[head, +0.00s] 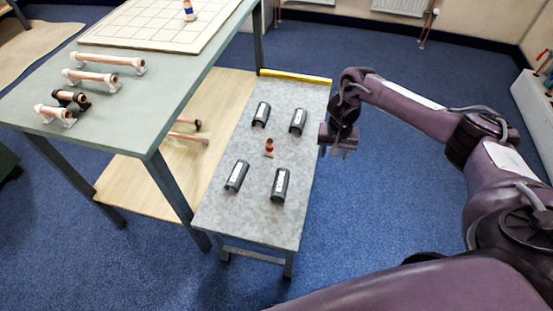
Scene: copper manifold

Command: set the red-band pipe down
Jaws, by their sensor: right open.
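A small copper-coloured pipe piece with red on it (269,147), which looks like the red-band pipe, stands upright on the grey metal bench (255,222). It is near the middle of the bench, among several black half-round pieces with white labels (280,185). My right gripper (338,153) is open and appears empty. It points down beside the bench's right edge, to the right of the pipe and apart from it. My left gripper is out of view.
A green-grey table (120,122) on the left holds copper pipes on white stands (106,60) and a gridded board (160,25) with a blue-banded piece (189,10). A yellow strip (296,76) edges the bench's far end. Blue floor (385,200) lies open to the right.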

